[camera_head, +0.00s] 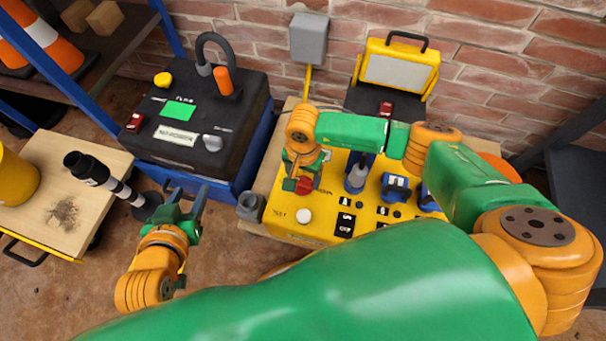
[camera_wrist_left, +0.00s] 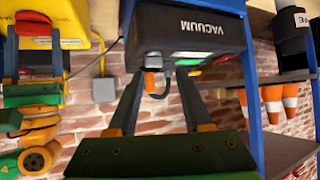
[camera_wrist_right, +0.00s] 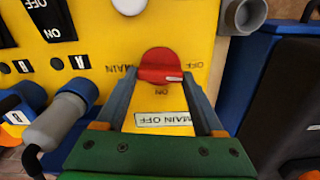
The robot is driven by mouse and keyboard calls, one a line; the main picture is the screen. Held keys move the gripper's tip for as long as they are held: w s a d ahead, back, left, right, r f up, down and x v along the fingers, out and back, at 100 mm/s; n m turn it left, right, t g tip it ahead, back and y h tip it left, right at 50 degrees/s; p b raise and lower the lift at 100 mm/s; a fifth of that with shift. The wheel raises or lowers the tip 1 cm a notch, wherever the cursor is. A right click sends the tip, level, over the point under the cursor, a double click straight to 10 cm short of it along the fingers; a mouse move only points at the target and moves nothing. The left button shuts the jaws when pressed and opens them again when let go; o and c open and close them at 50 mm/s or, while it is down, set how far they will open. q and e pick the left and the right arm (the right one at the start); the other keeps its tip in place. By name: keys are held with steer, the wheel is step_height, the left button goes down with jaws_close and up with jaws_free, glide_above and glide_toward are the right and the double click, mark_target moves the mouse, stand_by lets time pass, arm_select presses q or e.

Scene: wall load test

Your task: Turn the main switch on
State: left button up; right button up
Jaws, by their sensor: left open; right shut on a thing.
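The main switch is a red round knob (camera_wrist_right: 160,65) on the yellow panel (camera_wrist_right: 205,20), with MAIN, OFF and ON printed around it. A pale mark on the knob points to the right in the right wrist view, near OFF and slightly towards ON. A white label (camera_wrist_right: 163,120) beside it reads MAIN OFF. My right gripper (camera_wrist_right: 160,75) is shut on the knob, one finger on each side. In the head view, the right gripper (camera_head: 304,178) partly hides the red knob (camera_head: 305,186). My left gripper (camera_head: 188,192) is open and empty, left of the panel.
A black vacuum unit (camera_head: 235,125) on a blue base stands left of the panel. The panel also bears a white button (camera_head: 303,216), black rockers (camera_head: 345,224) and blue plugs (camera_head: 396,187). A wooden-topped cart (camera_head: 35,215) holds a black-and-white cylinder (camera_head: 95,170) at left.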

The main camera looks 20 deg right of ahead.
steer(key=shift+m, duration=0.4)
steer(key=m+p, duration=0.1)
steer(key=m, duration=0.4)
steer(key=shift+r, duration=0.1)
steer(key=m+p, duration=0.1)
steer(key=m, duration=0.4)
steer(key=shift+s, duration=0.2)
steer(key=m+p, duration=0.1)
steer(key=m, duration=0.1)
steer(key=shift+m, duration=0.3)
arm_select(q)
steer(key=s+a+f+g+y, duration=0.1)
steer(key=s+a+f+g, duration=0.2)
steer(key=s+f+g, duration=0.4)
steer(key=shift+s+f+g+y+p, duration=0.3)
steer(key=shift+s+f+g+p, duration=0.15)
steer(key=shift+s+f, duration=1.7)
arm_select(e)
steer(key=shift+m, duration=1.6)
arm_select(q)
steer(key=shift+w+a+f, duration=0.1)
steer(key=shift+w+f, duration=0.1)
